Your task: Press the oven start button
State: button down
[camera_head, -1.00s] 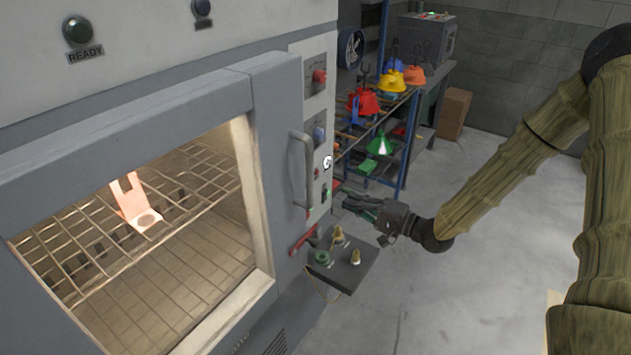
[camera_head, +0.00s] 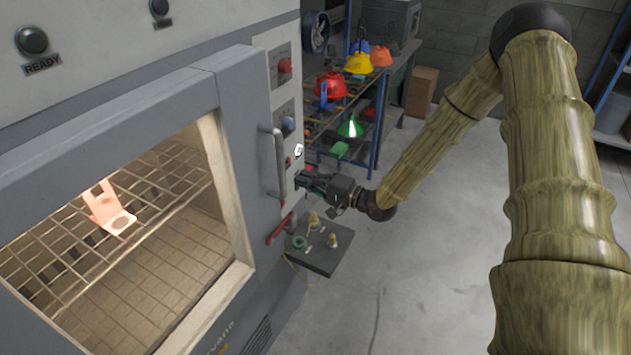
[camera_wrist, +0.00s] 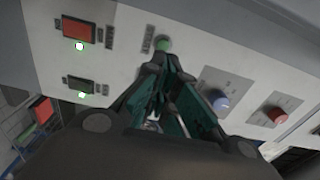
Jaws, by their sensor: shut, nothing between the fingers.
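The oven (camera_head: 240,130) fills the left of the head view, with a control panel (camera_head: 284,95) right of its door handle. In the wrist view a round green button (camera_wrist: 162,43) sits on the pale panel, just beyond my fingertips. My gripper hides that button in the head view.
A blue knob (camera_wrist: 220,100) and red knob (camera_wrist: 277,115) lie right of the button; a red switch (camera_wrist: 76,30) lies left. The door handle (camera_head: 275,165) is close to my gripper. A small shelf (camera_head: 322,256) with fittings juts out below. A rack (camera_head: 378,125) holds coloured hoods.

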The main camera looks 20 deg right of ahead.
jog(key=p+x, duration=0.2)
jog(key=x, duration=0.3)
jog(key=shift+w+a, duration=0.2)
jog(key=shift+a, duration=0.05)
